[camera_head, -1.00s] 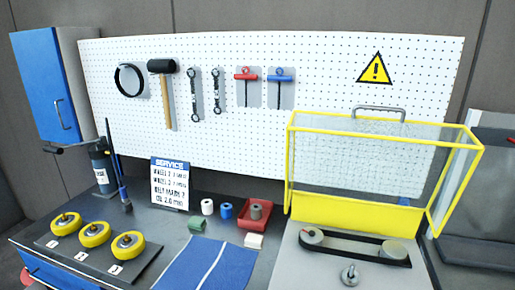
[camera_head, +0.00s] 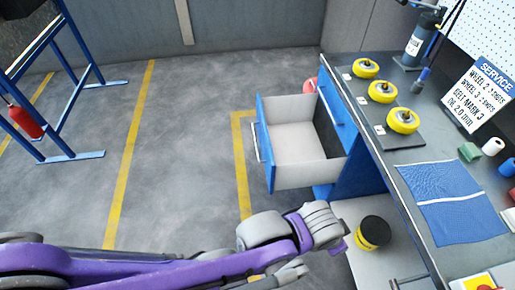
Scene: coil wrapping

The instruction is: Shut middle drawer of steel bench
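An open drawer (camera_head: 292,180) with a blue front (camera_head: 264,140) and pale inside sticks out from the left side of the steel bench (camera_head: 375,160). It looks empty. A bar handle (camera_head: 256,142) is on its outer face. A shut blue drawer front (camera_head: 337,105) shows above and behind it. My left arm comes in low from the left, and its gripper (camera_head: 335,240) is near the bottom middle, in front of the open drawer and apart from its handle. Its fingers are too unclear to tell open from shut. My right gripper is not in view.
On the bench top are yellow wheels (camera_head: 381,91), a blue mat (camera_head: 450,200) and a service sign (camera_head: 479,94). A black and yellow can (camera_head: 373,233) stands on a lower shelf (camera_head: 350,211). A blue rack (camera_head: 70,100) stands at the left. The floor left of the drawer is clear.

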